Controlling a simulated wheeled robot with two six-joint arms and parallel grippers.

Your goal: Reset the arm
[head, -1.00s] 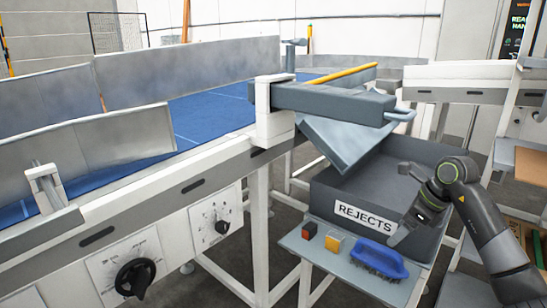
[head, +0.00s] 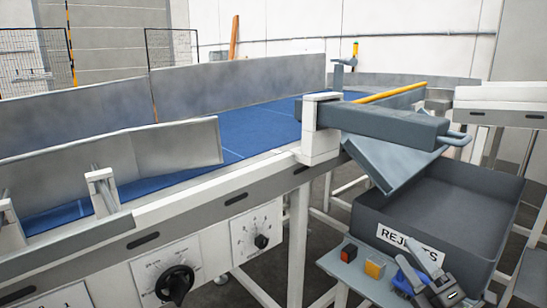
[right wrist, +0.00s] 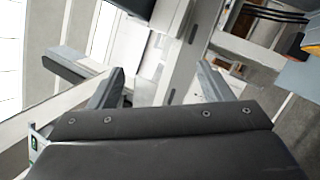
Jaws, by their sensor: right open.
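My right gripper (head: 416,265) is at the lower right of the head view, in front of the grey bin marked REJECTS (head: 455,205). Its fingers are apart with nothing between them, and they cover part of the bin's label. In the right wrist view, the two fingers of my right gripper (right wrist: 158,85) stand wide apart and empty. Only the gripper end of the right arm shows in the head view. My left gripper is in neither view.
A conveyor with a blue belt (head: 262,128) fills the left. A grey chute (head: 388,165) tilts toward the bin.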

